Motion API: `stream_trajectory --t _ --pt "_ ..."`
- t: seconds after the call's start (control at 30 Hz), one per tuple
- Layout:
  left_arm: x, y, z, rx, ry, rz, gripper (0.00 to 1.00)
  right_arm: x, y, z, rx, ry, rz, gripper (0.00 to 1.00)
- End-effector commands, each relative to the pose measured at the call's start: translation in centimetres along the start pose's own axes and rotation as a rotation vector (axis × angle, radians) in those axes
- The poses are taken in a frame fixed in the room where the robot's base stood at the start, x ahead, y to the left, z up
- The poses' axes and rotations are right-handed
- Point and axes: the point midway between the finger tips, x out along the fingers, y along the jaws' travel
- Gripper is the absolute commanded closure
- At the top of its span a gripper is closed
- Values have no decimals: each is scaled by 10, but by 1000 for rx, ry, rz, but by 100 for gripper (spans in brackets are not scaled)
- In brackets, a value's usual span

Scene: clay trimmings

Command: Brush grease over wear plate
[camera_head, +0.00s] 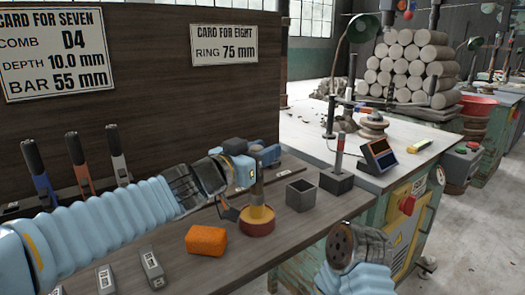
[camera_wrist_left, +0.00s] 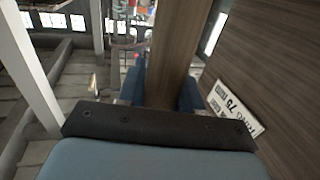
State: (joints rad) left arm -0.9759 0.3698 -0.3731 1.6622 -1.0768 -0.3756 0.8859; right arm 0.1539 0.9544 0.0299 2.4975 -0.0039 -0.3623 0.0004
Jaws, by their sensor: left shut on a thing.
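My left gripper (camera_head: 250,178) is shut on the upright wooden handle of a brush (camera_head: 258,187). In the left wrist view the brown handle (camera_wrist_left: 174,45) stands between the blue fingers (camera_wrist_left: 187,92). The brush's lower end meets a low round dark-red tin (camera_head: 257,229) with a tan top, on the dark bench. I cannot tell bristles from grease there. No plate can be made out for certain as the wear plate. Part of my right arm (camera_head: 352,255) shows at the lower right, but no right fingers are seen.
An orange block (camera_head: 206,240) lies left of the tin. A grey open box (camera_head: 301,194) and a dark block with a red-topped post (camera_head: 337,175) stand to the right. Several upright tools stand at the left by the back panel (camera_head: 200,110). Small grey blocks lie in front.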

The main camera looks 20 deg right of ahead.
Motion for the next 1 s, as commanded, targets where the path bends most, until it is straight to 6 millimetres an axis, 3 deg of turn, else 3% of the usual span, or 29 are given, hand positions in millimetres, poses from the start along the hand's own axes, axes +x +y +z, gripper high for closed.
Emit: stream_trajectory --t 0.37,0.7,1.0 --pt "1 0 3 -1 -8 -1 100 0 0 0 0 0 0 57" --pt "0 0 -28 -1 -5 -1 100 -30 -12 0 0 0 0 57" --pt "0 0 -51 1 -2 1 100 -29 -11 0 0 0 0 57"
